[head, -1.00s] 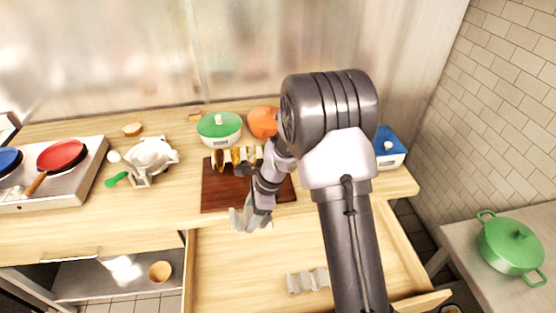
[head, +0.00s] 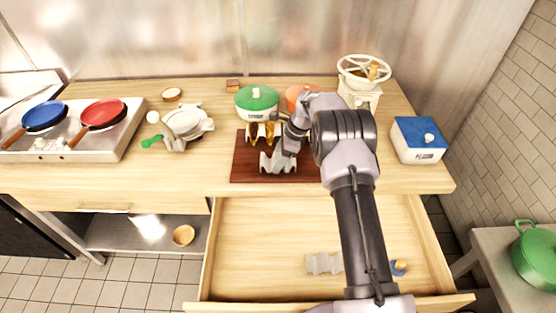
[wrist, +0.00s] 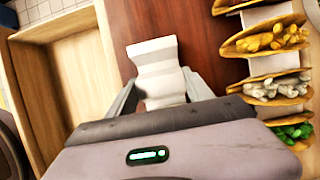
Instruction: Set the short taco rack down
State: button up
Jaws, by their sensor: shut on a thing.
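The short taco rack (head: 277,163) is a pale grey, wavy piece at the front of the dark wooden board (head: 243,168). My gripper (wrist: 160,92) is shut on it, one finger on each side; the rack also shows in the wrist view (wrist: 157,62). I cannot tell whether the rack touches the board or hangs just above it. Behind it, a row of filled tacos (head: 262,131) stands in another rack on the board; in the wrist view these tacos (wrist: 265,88) lie to the right, apart from the held rack. My arm hides the board's right part.
The open drawer (head: 240,255) below the counter holds another wavy rack (head: 323,263). A green-lidded pot (head: 257,103) and an orange one (head: 300,97) stand behind the board. A blue-topped box (head: 418,139) stands right.

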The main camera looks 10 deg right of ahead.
jog(key=o, duration=1.5)
jog(key=shift+f, duration=0.1)
